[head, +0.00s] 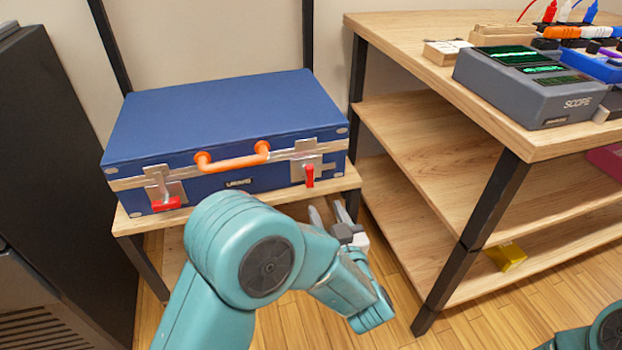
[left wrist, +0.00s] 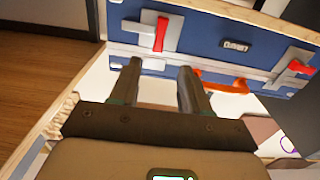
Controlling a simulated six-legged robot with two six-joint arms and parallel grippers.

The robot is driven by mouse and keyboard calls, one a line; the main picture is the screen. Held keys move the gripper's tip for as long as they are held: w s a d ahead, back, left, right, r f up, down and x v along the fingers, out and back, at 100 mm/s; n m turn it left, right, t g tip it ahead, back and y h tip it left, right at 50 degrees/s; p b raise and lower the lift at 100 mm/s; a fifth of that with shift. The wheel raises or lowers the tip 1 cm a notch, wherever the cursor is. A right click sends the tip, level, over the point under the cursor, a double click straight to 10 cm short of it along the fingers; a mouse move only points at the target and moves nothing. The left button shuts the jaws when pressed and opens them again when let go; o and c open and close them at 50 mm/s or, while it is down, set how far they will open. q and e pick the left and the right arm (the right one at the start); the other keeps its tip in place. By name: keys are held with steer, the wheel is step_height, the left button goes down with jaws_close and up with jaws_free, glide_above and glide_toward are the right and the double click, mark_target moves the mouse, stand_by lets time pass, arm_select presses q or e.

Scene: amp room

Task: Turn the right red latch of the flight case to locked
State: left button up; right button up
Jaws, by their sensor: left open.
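The blue flight case (head: 225,115) lies closed on a low wooden shelf. Its right red latch (head: 310,175) stands upright on its metal plate, right of the orange handle (head: 232,161). In the left wrist view, where the case appears upside down, this latch (left wrist: 160,33) is at upper left, beyond the fingers. The left red latch (head: 166,204) lies sideways; it shows at the right of the wrist view (left wrist: 299,67). My left gripper (head: 328,211) is open and empty, in front of and below the right latch, apart from it. In the wrist view its fingers (left wrist: 160,70) are spread.
A wooden bench (head: 425,55) with a grey scope (head: 530,85) and its black leg (head: 470,245) stand to the right. A dark cabinet (head: 60,150) stands at left. A yellow object (head: 506,256) lies on the bench's lower shelf.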

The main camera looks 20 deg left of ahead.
mark_target(311, 177)
arm_select(q)
steer(key=x, duration=1.2)
steer(key=shift+w+a, duration=0.1)
steer(key=shift+w, duration=0.1)
jaws_close()
